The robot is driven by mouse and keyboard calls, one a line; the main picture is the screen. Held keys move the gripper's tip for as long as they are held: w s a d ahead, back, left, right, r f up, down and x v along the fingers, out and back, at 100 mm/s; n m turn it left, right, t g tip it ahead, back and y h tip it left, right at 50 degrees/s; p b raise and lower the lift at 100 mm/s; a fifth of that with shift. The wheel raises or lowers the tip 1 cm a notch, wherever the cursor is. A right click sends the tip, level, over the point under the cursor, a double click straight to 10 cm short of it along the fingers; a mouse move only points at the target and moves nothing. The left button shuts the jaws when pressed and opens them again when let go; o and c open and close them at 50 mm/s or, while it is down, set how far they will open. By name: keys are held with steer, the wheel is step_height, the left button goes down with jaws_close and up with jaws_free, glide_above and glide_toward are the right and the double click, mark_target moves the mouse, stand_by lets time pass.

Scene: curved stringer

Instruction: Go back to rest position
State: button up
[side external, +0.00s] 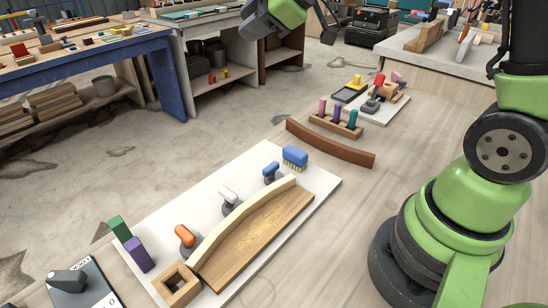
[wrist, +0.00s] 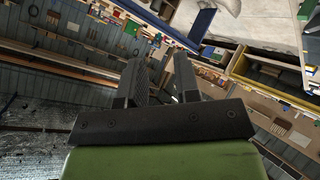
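My gripper (wrist: 160,62) shows in the wrist view with its two dark fingers apart and nothing between them. It is raised and faces the room's shelves and benches, away from the work. In the side view only a green and black part of my arm shows at the top edge; the fingers are not clear there. A pale curved strip (side external: 237,221) lies along the curved edge of a wooden form (side external: 262,236) on a white board (side external: 322,183). Orange (side external: 185,236), white (side external: 228,197) and blue (side external: 271,171) toggle clamps stand along the strip's outer side.
Green (side external: 119,228) and purple (side external: 139,254) blocks, a square wooden frame (side external: 177,285) and a blue brush (side external: 295,156) sit on the board. Behind stand a brown curved piece (side external: 330,144) and a peg rack (side external: 336,124). A blue-legged bench (side external: 172,85) stands beyond open floor.

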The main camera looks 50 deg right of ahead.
steer(key=s+d+r+m+h, duration=0.3)
steer(key=s+r+m+h, duration=0.25)
steer(key=s+m, duration=0.45)
steer(key=s+a+f+m+g+y, duration=0.1)
steer(key=s+a+f+m+y, duration=0.1)
steer(key=s, duration=0.5)
steer(key=s+a+f+m+g+y, duration=0.2)
steer(key=s+a+y, duration=0.1)
steer(key=s+a, duration=0.2)
steer(key=shift+s+a+f+m+g, duration=0.2)
steer(key=shift+s+f+m+g, duration=0.15)
steer(key=shift+s, duration=0.8)
